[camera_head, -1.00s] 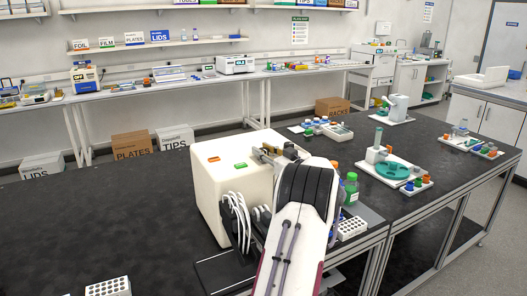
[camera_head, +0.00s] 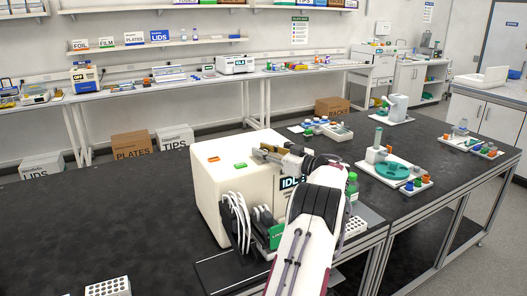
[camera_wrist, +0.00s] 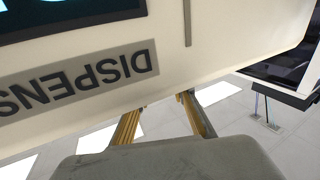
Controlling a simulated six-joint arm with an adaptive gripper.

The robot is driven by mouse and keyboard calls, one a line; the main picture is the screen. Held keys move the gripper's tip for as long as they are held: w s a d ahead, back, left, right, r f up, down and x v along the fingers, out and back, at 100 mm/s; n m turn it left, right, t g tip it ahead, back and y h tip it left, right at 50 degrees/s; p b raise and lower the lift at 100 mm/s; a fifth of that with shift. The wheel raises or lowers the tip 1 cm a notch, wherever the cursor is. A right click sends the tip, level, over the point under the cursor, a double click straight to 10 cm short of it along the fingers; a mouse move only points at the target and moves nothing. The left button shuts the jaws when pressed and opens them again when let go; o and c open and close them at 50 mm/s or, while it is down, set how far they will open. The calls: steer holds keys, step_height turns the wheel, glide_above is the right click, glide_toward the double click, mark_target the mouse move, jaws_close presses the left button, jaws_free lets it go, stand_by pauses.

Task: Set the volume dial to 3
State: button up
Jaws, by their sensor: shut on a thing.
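The white dispenser (camera_head: 215,200) stands on the black bench, with an orange button (camera_head: 213,159) and a green button (camera_head: 240,166) on top. Its front screen (camera_head: 291,183) reads IDLE. In the wrist view its front panel (camera_wrist: 220,65) fills the upper part, with an upside-down label (camera_wrist: 80,80) starting "DISPENS". My gripper (camera_head: 265,153) is at the top front edge of the dispenser, with its brassy fingers reaching over it. In the wrist view the fingertips pass out of sight behind the panel's edge. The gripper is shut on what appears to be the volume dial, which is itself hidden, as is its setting.
A green-capped bottle (camera_head: 352,187) and a white tube rack (camera_head: 355,227) stand close to my arm on the right. Another white rack (camera_head: 108,287) is at the front left. The bench left of the dispenser is largely clear.

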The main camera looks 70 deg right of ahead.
steer(key=shift+r, duration=0.1)
stand_by(0.3)
steer(key=o, duration=1.1)
steer(key=shift+v, duration=6)
